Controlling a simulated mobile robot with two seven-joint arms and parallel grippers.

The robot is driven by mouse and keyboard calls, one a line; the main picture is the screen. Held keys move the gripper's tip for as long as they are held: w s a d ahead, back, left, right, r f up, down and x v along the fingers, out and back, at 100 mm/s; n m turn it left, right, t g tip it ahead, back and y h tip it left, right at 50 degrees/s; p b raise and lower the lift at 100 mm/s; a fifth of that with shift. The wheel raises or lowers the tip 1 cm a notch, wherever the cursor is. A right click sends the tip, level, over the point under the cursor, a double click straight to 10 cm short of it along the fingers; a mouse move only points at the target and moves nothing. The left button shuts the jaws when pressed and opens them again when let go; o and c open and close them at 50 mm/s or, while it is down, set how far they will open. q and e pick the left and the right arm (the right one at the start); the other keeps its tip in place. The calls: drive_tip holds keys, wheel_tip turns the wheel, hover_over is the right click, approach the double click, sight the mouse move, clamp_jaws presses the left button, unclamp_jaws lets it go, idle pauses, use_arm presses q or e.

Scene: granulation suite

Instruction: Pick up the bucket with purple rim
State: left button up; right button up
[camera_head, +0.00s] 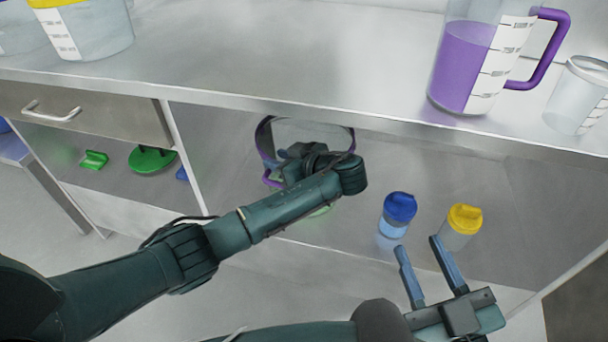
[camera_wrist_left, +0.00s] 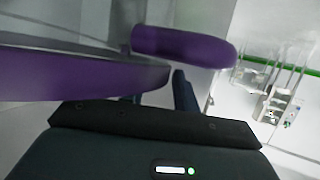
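The bucket with purple rim (camera_head: 263,148) is in the shelf space under the worktop, largely hidden behind my left arm. In the left wrist view its purple rim (camera_wrist_left: 70,76) runs across the left side, close to the camera, and a thick purple piece that looks like its handle (camera_wrist_left: 185,46) lies just beyond. My left gripper (camera_head: 290,165) is at the bucket. One finger shows beside the purple handle; the other is mostly hidden, so I cannot tell whether it grips. My right gripper (camera_head: 424,272) is open and empty, in front of the shelf at the right.
A blue-capped bottle (camera_head: 398,214) and a yellow-capped bottle (camera_head: 460,227) stand on the shelf right of the bucket. A purple-handled jug (camera_head: 465,65) and a clear beaker (camera_head: 578,95) stand on the worktop (camera_head: 290,60), whose front edge overhangs the shelf. A drawer (camera_head: 85,112) is at left.

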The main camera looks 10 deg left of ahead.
use_arm(q)
clamp_jaws()
idle(1.3)
drive_tip(key=shift+r, duration=0.1)
